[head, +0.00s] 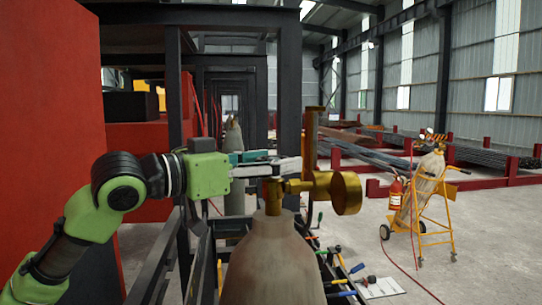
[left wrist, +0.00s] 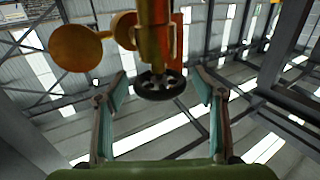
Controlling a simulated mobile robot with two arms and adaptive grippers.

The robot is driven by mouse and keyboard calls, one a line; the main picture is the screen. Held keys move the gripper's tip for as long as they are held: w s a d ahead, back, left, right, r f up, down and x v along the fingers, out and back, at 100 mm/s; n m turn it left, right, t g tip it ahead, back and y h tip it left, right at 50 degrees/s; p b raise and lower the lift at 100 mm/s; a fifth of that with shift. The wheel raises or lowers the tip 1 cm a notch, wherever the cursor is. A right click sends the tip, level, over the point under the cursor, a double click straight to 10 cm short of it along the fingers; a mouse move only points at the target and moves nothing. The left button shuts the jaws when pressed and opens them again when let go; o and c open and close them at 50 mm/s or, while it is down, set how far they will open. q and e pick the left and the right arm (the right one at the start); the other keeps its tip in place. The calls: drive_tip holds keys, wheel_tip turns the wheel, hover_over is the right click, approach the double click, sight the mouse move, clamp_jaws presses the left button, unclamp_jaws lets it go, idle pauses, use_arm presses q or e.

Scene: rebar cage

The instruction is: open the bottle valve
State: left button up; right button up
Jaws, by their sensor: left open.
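A large grey-brown gas bottle (head: 270,265) stands upright in the lower middle of the head view. Its brass valve (head: 274,192) is on top, with a regulator whose round brass part (head: 347,193) points right. My left gripper (head: 283,163) reaches in from the left at the height of the valve top. In the left wrist view, the black valve handwheel (left wrist: 160,86) sits between the spread fingers of my left gripper (left wrist: 160,76), with gaps on both sides. The handwheel is mostly hidden behind the fingers in the head view. My right gripper is not in view.
A tool rack (head: 335,262) with coloured handles is beside the bottle. Another bottle (head: 234,150) stands behind. A yellow trolley (head: 432,205) with a bottle and a red extinguisher (head: 396,193) stand at right. A red panel (head: 50,120) fills the left. Floor between is open.

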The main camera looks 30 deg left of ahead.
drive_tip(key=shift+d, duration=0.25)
use_arm(q)
drive_tip(key=c, duration=1.1)
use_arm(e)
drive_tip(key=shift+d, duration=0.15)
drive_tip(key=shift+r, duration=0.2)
